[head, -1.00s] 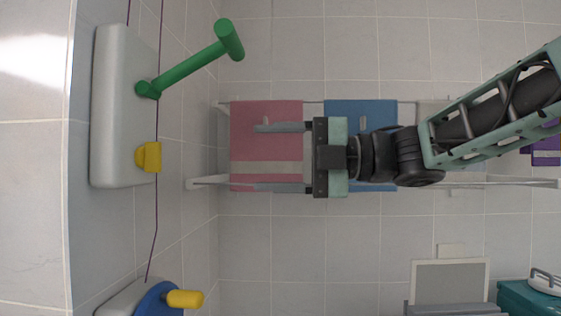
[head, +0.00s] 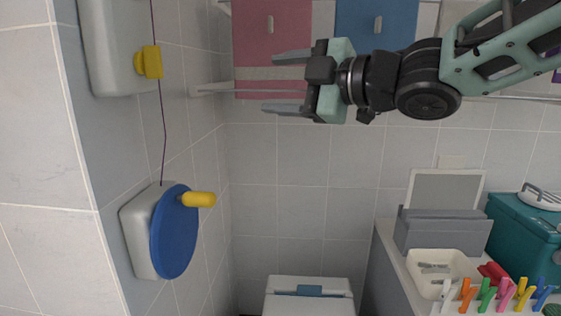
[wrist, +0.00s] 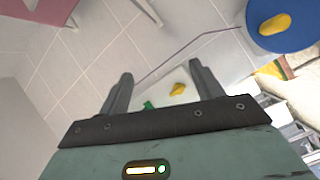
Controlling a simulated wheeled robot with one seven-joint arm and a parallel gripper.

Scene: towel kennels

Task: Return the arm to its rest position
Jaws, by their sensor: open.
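My gripper (head: 290,82) is open and empty in the head view, its two fingers pointing left in front of the towel rack. My arm reaches in from the upper right. The wrist view also shows the two spread fingers (wrist: 157,92) with nothing between them in their grip. Beyond the fingertips there, a white wall box with a yellow knob (wrist: 177,89) and a bit of green shows in the distance. A pink towel (head: 272,45) and a blue towel (head: 375,25) hang on the rack behind my gripper.
A blue wheel (head: 173,235) with a yellow handle (head: 198,199) is on the left wall, below a box with a yellow knob (head: 148,62). At lower right, a counter holds a white basin (head: 440,263), several coloured clothespins (head: 505,294) and a teal box (head: 522,230). The middle wall area is clear.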

